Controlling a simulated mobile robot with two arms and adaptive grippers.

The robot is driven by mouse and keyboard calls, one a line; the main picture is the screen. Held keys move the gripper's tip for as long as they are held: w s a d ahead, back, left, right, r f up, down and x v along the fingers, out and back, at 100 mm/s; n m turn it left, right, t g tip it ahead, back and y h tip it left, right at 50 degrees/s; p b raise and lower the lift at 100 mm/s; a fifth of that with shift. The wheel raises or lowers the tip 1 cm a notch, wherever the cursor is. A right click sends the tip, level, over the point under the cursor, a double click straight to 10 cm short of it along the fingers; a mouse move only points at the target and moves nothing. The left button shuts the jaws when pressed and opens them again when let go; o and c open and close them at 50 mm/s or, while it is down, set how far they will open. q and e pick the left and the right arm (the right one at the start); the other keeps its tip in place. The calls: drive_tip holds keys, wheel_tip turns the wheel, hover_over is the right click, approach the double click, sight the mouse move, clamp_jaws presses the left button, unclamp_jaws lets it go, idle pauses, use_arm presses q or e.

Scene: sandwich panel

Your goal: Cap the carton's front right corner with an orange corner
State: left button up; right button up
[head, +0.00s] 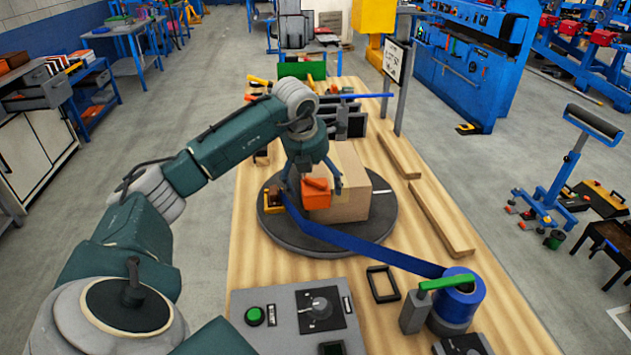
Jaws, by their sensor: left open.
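A tan cardboard carton (352,205) stands on a dark round turntable (300,238). An orange corner (317,198) sits at the carton's near left corner as pictured, against or just in front of it; I cannot tell if it is fully seated. My left gripper (314,183) is right above and around this orange corner, its fingers apart on either side of it. The gripper and my arm hide part of the carton's left side and top. My right gripper is not in view.
A blue band (365,248) runs from a yellow-brown clamp (272,198) on the turntable's left to a blue roll (458,300) with a green handle. A control box (285,318) and black frame (382,284) stand in front. Wooden bars (441,218) lie right.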

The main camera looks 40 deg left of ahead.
use_arm(q)
drive_tip(key=v, duration=1.1)
drive_tip(key=shift+w+a, duration=0.1)
drive_tip(key=shift+f, duration=0.1)
